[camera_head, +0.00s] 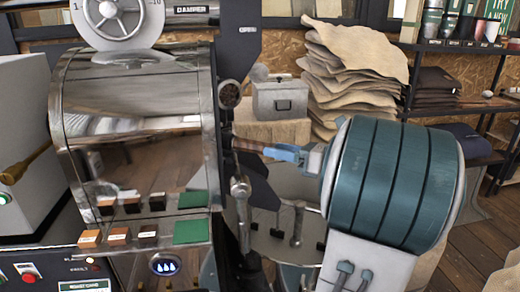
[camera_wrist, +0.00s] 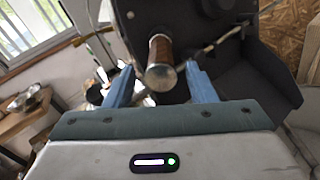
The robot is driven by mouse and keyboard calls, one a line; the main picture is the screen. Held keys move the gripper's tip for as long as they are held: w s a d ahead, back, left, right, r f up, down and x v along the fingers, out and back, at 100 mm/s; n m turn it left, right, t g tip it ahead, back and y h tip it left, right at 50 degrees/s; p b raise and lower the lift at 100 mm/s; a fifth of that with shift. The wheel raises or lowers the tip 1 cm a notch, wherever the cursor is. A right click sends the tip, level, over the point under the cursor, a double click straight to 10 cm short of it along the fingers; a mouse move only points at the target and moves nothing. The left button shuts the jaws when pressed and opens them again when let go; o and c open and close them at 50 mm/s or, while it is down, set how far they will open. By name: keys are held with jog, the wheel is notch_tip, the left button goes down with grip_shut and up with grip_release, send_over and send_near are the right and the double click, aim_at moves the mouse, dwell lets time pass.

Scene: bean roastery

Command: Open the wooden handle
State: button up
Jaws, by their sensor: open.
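The wooden handle (camera_head: 248,146) sticks out to the right from the dark front of the roaster (camera_head: 135,110). In the wrist view the handle (camera_wrist: 160,50) is brown with a round metal end cap facing the camera. My gripper (camera_wrist: 160,70) is open, with one blue finger on each side of the handle's end and visible space on both sides. In the head view my gripper (camera_head: 272,152) is at the handle's free right end. Whether a finger touches the handle is hard to tell.
A metal lever (camera_head: 241,190) stands below the handle. A round cooling tray (camera_head: 305,200) lies below my gripper. A grey box (camera_head: 281,97) and stacked sacks (camera_head: 345,75) stand behind. A shelf of goods (camera_head: 445,75) is at the right.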

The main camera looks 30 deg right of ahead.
aim_at(260, 147)
jog(key=shift+x, duration=2.6)
